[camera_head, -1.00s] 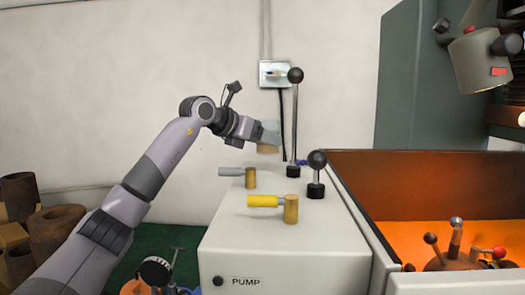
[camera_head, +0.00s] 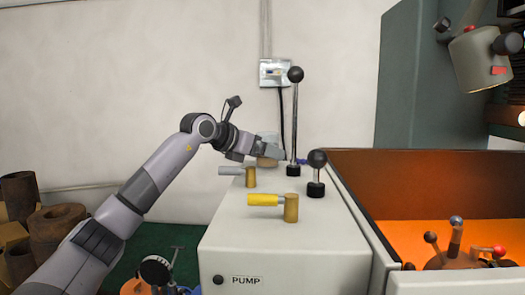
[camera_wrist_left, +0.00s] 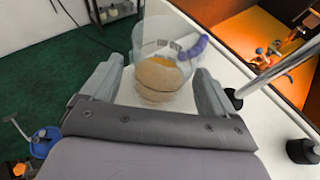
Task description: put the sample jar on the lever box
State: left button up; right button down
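The sample jar (camera_wrist_left: 158,72), clear with tan contents and a small printed label, stands between my left gripper's fingers. In the head view only a tan part of the jar (camera_head: 267,162) shows, at the far left part of the lever box (camera_head: 285,245) top. My left gripper (camera_wrist_left: 160,78) has its fingers spread on both sides of the jar, with a gap visible at the left finger. In the head view the left gripper (camera_head: 270,152) is low over the box's far edge. The jar appears to rest on the white top. My right gripper is in neither view.
A tall black-knobbed lever (camera_head: 294,120) stands just right of the jar, with a short lever (camera_head: 316,175) nearer. A grey handle (camera_head: 238,171) and a yellow handle (camera_head: 265,200) lie in front. A purple object (camera_wrist_left: 193,48) is beside the jar. An orange-lined bay (camera_head: 400,230) is at right.

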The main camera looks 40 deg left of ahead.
pick_arm(q)
jog(key=shift+r, duration=0.3)
jog(key=shift+s, duration=0.35)
jog(key=d+b+v, duration=0.1)
jog(key=b+v, duration=0.2)
jog(key=v, duration=0.8)
jog(key=shift+a, duration=0.45)
jog(key=shift+s, duration=0.15)
